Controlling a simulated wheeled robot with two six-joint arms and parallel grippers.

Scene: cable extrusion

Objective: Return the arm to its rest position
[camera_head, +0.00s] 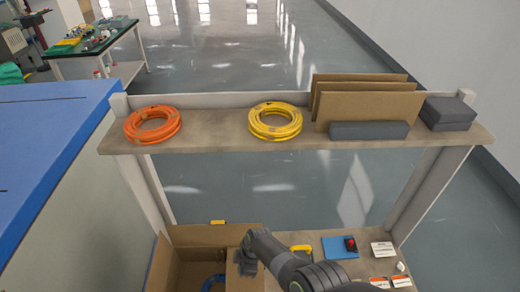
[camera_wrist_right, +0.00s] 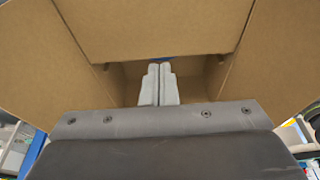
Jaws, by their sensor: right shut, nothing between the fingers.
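My right arm comes in from the bottom of the head view. Its gripper (camera_head: 245,266) is over the right side of an open cardboard box (camera_head: 170,268). In the right wrist view the two grey fingers (camera_wrist_right: 158,70) are together with nothing between them, pointing into the box (camera_wrist_right: 150,25) between its brown flaps. A blue cable coil (camera_head: 213,283) lies inside the box, partly cut off by the frame edge. My left gripper is in neither view.
An orange coil (camera_head: 152,124) and a yellow coil (camera_head: 275,121) lie on the upper shelf (camera_head: 215,136), beside cardboard sheets (camera_head: 370,100) and grey blocks (camera_head: 448,112). A blue board (camera_head: 340,247) and small cards lie on the lower shelf. A blue-topped table (camera_head: 45,140) stands left.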

